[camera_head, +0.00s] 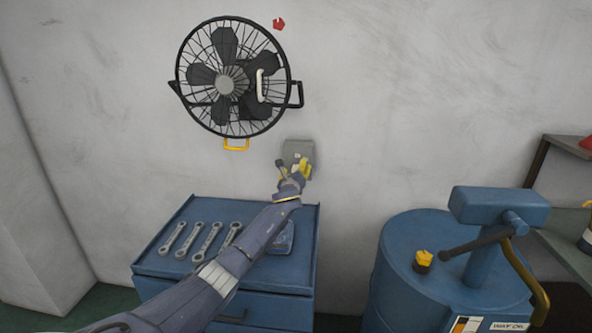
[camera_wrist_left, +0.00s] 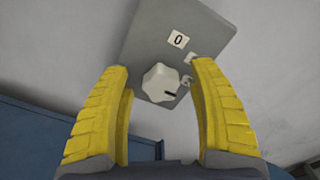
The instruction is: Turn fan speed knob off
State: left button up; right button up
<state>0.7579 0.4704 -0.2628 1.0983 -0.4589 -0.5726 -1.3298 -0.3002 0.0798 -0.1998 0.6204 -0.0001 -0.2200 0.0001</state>
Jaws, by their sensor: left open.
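The fan speed knob (camera_wrist_left: 160,83) is a pale faceted dial with a dark pointer mark. It sits on a grey control box (camera_wrist_left: 211,30) with a "0" label above the knob and other labels to its right. The mark points to the lower right, away from the "0". The grey box (camera_head: 298,150) is on the wall below the fan in the head view, with the knob hidden by my left gripper (camera_head: 294,168). In the wrist view my left gripper (camera_wrist_left: 160,95) is open, its yellow fingers on either side of the knob, with gaps. My right gripper is not in view.
A caged wall fan (camera_head: 225,85) hangs above the box. A blue tool cabinet (camera_head: 165,268) with several wrenches stands below my left arm. A blue drum (camera_head: 400,260) with a pump stands at right, near a shelf (camera_head: 565,145). The wall right of the box is clear.

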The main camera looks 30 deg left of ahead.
pick_arm(q)
jog(key=shift+w+a, duration=0.15)
jog(key=shift+w, duration=0.25)
grip_shut()
dwell(0.4)
